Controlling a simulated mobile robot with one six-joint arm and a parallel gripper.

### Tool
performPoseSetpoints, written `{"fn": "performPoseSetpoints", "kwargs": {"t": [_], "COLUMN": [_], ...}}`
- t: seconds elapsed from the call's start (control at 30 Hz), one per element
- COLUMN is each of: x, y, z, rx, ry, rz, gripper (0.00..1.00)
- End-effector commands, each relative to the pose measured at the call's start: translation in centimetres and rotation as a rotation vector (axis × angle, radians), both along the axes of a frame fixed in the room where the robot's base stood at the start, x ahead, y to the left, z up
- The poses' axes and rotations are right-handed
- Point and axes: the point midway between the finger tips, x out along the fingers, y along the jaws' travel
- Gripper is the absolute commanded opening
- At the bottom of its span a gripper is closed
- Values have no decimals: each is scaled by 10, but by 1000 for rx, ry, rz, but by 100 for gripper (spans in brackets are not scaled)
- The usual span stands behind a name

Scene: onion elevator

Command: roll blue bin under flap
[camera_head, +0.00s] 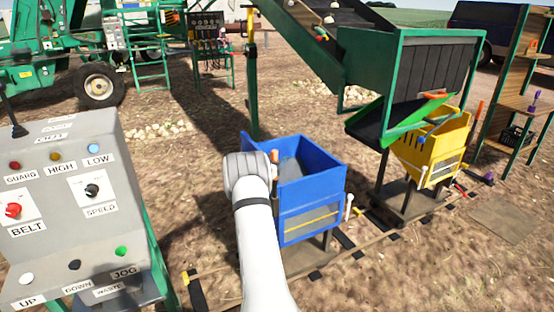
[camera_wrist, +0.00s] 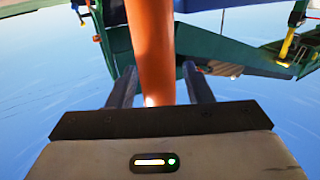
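The blue bin (camera_head: 312,215) stands upright on a low stand over the ground rails, left of the flap. The green flap (camera_head: 420,110), with an orange bar on it, hangs at the chute's lower end above the yellow bin (camera_head: 438,150). My gripper (camera_wrist: 160,88) is at the blue bin's left side, its fingers hidden behind my wrist in the head view. In the wrist view an orange post (camera_wrist: 150,40) stands between the two fingers, with a narrow gap at the right finger. The post's top (camera_head: 275,157) shows beside my wrist.
A control panel (camera_head: 75,215) stands at left. The green elevator chute (camera_head: 365,60) rises behind the bins. Dark ties lie along the rails (camera_head: 345,255). A wooden shelf (camera_head: 515,100) stands at far right.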

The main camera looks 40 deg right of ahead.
Motion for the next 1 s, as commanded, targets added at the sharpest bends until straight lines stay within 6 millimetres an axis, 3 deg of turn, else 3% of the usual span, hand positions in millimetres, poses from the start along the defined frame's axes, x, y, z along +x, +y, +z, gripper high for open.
{"fn": "performPoseSetpoints", "kwargs": {"t": [0.53, 1.0], "x": [1, 6], "y": [1, 0], "z": [0, -1], "rx": [0, -1], "ry": [-1, -1], "rz": [1, 17], "gripper": [1, 0]}}
